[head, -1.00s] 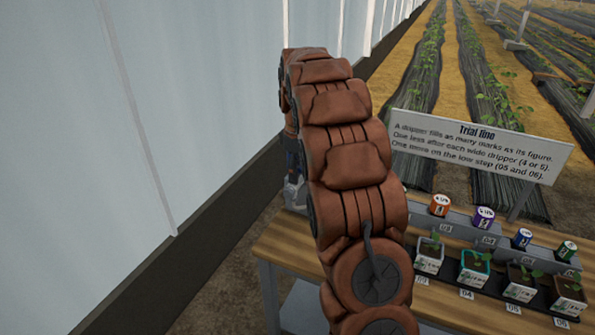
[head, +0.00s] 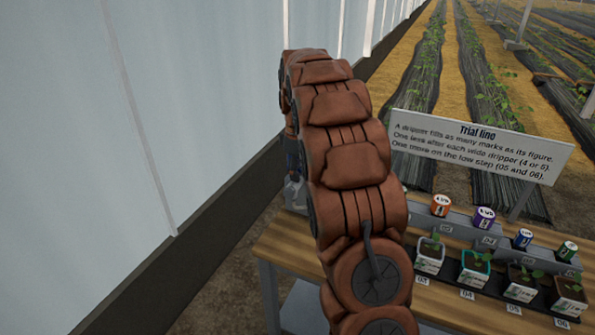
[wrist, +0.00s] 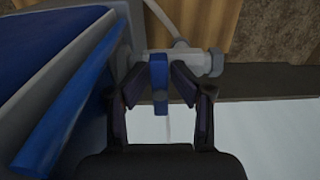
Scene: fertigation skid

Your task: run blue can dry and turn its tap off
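In the wrist view the blue can (wrist: 50,65) fills the left side, with a grey band along its edge. A pale grey tap body (wrist: 202,62) crosses the top, joined by a light hose. Its blue tap handle (wrist: 159,82) points down the picture between the fingers of my gripper (wrist: 158,78). The fingers stand apart on either side of the handle, and a gap shows at least on the left. A thin pale streak runs below the handle; I cannot tell whether it is water. My arm hides most of the gripper area in the head view.
A wooden bench (head: 285,245) stands at lower middle. On its right are potted seedlings, including a teal-rimmed pot (head: 473,268), with coloured drippers behind. The Trial line sign (head: 478,146) stands behind them. A pale wall (head: 120,130) closes the left side.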

